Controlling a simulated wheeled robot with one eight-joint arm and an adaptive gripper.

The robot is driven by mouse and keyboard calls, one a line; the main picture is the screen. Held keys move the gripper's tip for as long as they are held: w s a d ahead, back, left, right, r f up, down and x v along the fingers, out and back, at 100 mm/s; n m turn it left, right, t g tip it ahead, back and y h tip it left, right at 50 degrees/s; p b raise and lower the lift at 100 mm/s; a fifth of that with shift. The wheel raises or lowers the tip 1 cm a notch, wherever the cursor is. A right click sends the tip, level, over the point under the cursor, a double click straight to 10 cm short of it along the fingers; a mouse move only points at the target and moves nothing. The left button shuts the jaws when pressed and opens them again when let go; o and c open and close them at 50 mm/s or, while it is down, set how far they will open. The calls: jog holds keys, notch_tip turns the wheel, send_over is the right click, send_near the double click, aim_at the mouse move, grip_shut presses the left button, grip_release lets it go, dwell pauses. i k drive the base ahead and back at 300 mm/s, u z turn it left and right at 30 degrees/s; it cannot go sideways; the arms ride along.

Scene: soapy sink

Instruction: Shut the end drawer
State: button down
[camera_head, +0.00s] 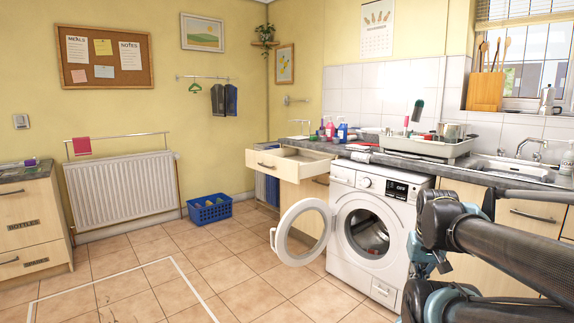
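A pale wood drawer (290,164) at the left end of the worktop stands pulled out from its cabinet (312,196). Its front faces left and carries a dark bar handle (266,165). The part of its inside that shows is pale and looks empty. My arm's dark links come in from the right edge, in front of the cabinets and well to the right of the drawer. My gripper itself cannot be made out in this view.
The washing machine (368,233) stands right of the drawer cabinet, its round door (291,228) swung open into the floor space. A blue basket (209,208) sits on the floor by the back wall. The tiled floor (135,280) in front is mostly clear.

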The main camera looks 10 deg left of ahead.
aim_at(292, 164)
jog(key=u, duration=0.1)
jog(key=i, duration=1.25)
jog(key=u, duration=0.55)
